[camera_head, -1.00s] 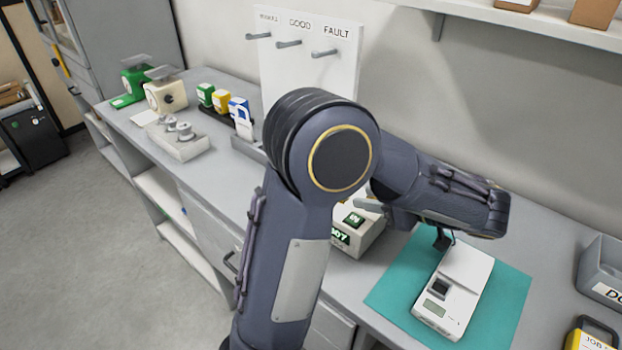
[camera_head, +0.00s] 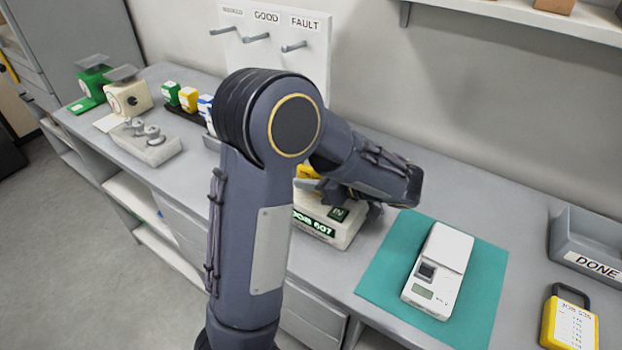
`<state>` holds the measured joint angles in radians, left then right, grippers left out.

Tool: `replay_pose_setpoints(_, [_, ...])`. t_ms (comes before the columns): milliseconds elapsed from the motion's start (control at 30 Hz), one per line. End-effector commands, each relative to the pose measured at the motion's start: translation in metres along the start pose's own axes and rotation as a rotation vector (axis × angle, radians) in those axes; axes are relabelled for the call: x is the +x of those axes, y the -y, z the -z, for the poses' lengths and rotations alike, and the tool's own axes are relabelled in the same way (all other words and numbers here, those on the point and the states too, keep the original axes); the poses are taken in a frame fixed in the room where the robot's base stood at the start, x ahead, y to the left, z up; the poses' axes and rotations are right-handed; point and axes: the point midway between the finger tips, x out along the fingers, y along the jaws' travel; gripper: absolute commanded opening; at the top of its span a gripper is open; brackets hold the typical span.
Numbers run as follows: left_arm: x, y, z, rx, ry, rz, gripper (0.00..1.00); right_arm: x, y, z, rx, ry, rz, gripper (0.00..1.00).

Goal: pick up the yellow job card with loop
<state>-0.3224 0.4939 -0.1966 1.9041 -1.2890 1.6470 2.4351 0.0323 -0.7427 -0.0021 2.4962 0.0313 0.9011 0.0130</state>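The yellow job card with loop (camera_head: 571,324) lies on the worktop at the lower right. It has a white printed label and a dark loop at its far end. My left gripper (camera_head: 372,212) is mostly hidden by its own arm, above the "607" block and well to the left of the card. My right gripper is not in view.
A white "607" block (camera_head: 343,232) is under my arm. A hook board (camera_head: 318,60) stands behind.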

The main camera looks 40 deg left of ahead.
Motion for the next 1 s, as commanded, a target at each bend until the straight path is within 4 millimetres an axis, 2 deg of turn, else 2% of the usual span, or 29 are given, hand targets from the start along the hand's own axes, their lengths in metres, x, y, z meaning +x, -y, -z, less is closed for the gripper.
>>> replay_pose_setpoints(200, [0.001, 0.000, -0.001, 0.000, 0.000, 0.000, 0.31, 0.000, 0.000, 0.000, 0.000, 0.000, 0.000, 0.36])
replay_pose_setpoints(433, [0.000, 0.000, -0.001, 0.000, 0.000, 0.000, 0.01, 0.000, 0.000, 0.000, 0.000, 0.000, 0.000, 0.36])
replay_pose_setpoints(467, [0.000, 0.000, -0.001, 0.000, 0.000, 0.000, 0.00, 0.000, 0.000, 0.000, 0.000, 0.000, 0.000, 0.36])
replay_pose_setpoints(833, [-0.001, 0.000, 0.003, -0.002, 0.001, -0.001, 0.00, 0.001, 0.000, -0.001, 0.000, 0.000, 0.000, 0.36])
replay_pose_setpoints(1000, [-0.010, 0.000, 0.025, -0.007, 0.003, -0.003, 0.00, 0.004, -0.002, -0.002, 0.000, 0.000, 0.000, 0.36])
